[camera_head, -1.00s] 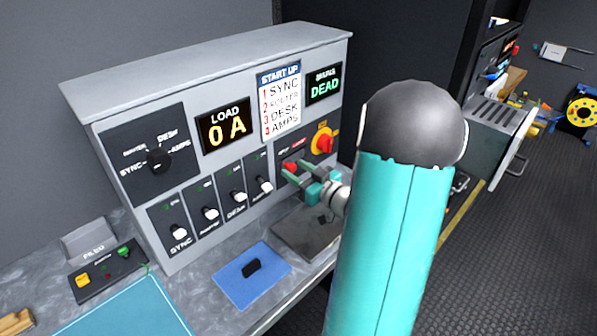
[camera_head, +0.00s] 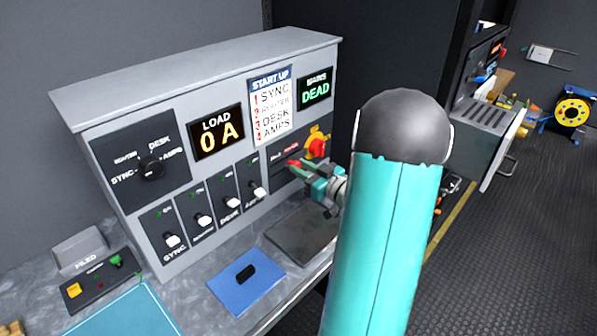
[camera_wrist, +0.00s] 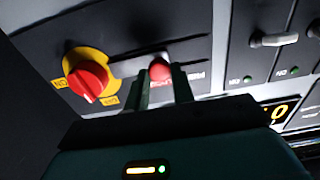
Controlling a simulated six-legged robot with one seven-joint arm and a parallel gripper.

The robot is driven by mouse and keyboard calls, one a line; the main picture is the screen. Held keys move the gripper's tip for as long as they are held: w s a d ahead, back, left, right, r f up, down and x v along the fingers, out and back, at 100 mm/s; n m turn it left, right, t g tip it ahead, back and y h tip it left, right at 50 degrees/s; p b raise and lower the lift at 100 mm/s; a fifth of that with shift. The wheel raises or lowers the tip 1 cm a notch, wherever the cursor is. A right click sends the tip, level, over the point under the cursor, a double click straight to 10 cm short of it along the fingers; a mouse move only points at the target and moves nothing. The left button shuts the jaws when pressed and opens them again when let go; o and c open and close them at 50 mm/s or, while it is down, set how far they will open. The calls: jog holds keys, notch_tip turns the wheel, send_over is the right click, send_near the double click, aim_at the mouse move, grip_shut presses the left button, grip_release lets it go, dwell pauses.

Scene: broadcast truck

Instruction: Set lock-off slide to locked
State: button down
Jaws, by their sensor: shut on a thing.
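The lock-off slide's red knob (camera_head: 294,164) is on the dark panel at the right of the grey cabinet, left of the red rotary switch. It also shows in the wrist view (camera_wrist: 159,70), with a silver strip visible to its left. My gripper (camera_head: 296,169) is shut on this knob. In the wrist view my two fingers (camera_wrist: 163,85) stand on either side of it. A white label and a red label sit above the slide, too small to read surely. The fingers hide part of the track.
The red rotary switch (camera_head: 317,148) on its yellow plate is close to the right of my fingers. Breaker levers (camera_head: 256,189) are to the left. The display (camera_head: 316,92) reads DEAD and the load display (camera_head: 216,133) reads 0 A. A blue pad (camera_head: 241,297) lies on the counter.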

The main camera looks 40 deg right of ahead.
jog(key=shift+d, duration=0.2)
jog(key=c, duration=1.2)
grip_release()
jog(key=shift+w+d, duration=0.1)
jog(key=s, duration=1.4)
jog(key=shift+d, duration=0.1)
